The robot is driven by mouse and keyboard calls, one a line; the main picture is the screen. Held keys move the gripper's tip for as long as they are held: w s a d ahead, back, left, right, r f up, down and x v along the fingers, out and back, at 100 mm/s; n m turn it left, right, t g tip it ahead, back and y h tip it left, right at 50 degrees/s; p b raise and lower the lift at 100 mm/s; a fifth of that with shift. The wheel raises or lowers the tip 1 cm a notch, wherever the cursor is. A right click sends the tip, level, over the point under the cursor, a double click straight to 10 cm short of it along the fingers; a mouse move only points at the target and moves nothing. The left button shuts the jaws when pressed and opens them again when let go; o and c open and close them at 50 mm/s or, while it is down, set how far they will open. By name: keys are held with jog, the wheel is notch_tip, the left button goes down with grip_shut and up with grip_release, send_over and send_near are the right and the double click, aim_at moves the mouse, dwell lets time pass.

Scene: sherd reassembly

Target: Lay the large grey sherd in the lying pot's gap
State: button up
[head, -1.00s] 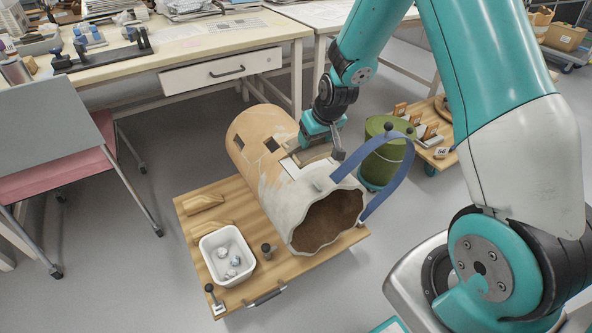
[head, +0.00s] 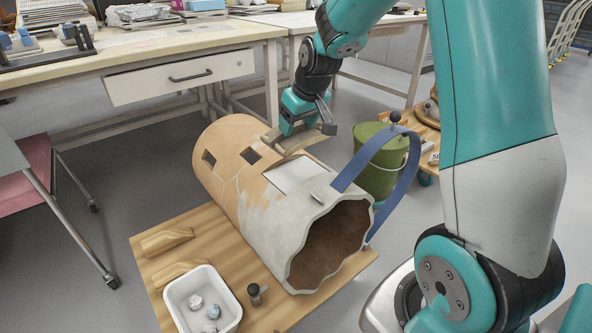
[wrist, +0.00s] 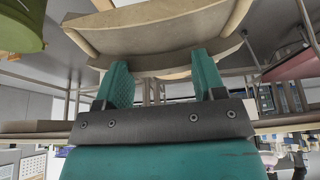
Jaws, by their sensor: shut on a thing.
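The lying pot (head: 228,186) rests on its side, cream and orange-tan, with its wide broken mouth facing front right. A pale, nearly rectangular patch (head: 293,174) on its upper side looks like the large gap. Two small dark square openings are farther back. My gripper (head: 300,134) is shut on a curved grey-beige sherd (head: 286,149), just above and behind the pale patch. I cannot tell whether the sherd touches the pot. In the wrist view, the sherd (wrist: 160,32) spans the top, its edge between my two teal fingers.
The pot lies on a low wooden board (head: 208,232) with wooden wedges, a knob and a white tub (head: 203,300) of small pieces. A blue strap (head: 374,160) arches beside the mouth. A green bucket (head: 379,174) stands at right; a workbench (head: 150,50) is behind.

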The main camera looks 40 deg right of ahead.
notch_tip(320, 180, down, 10)
jog(key=b, duration=0.4)
jog(key=shift+f, duration=0.1)
jog(key=shift+f, duration=0.1)
jog(key=shift+f, duration=0.1)
jog(key=o, duration=1.1)
